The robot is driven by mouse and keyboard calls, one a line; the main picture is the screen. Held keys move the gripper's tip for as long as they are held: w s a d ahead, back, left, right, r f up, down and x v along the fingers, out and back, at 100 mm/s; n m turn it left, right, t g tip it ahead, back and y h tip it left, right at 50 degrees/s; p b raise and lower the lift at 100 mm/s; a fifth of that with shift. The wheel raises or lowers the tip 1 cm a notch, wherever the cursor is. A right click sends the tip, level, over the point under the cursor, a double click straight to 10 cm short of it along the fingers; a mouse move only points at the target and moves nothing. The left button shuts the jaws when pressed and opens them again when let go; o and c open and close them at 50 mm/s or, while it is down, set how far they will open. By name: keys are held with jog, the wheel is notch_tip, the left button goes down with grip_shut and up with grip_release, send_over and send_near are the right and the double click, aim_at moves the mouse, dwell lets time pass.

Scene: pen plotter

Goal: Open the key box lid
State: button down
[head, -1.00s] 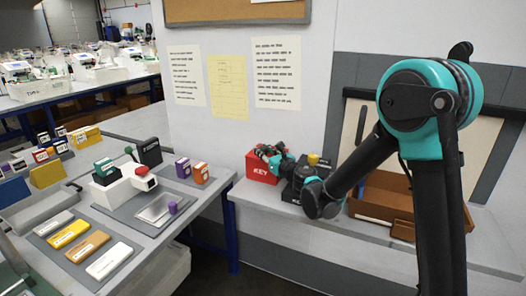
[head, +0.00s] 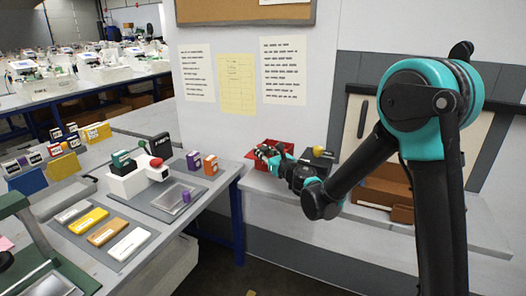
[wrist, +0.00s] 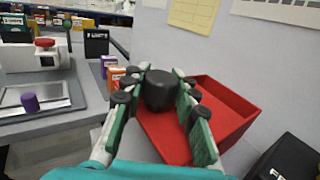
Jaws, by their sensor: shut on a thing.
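The red key box (head: 284,135) stands on the shelf against the wall, and it also shows in the wrist view (wrist: 225,103). Its top is open and I see into its red inside. The red lid (wrist: 167,140) is swung over to the left side of the box. My gripper (head: 268,152) is at the lid, its green-padded fingers shut around a round black knob (wrist: 160,90). In the head view the gripper and arm hide much of the box front and lid.
A brown tray (head: 385,185) is farther right. A bench (head: 165,235) with stamps and blocks stands at left, with a floor gap between.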

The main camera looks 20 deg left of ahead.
jog(key=s, duration=0.4)
jog(key=shift+s, duration=0.1)
jog(key=c, duration=1.1)
grip_release()
jog(key=shift+c, duration=0.2)
jog(key=v, duration=1.2)
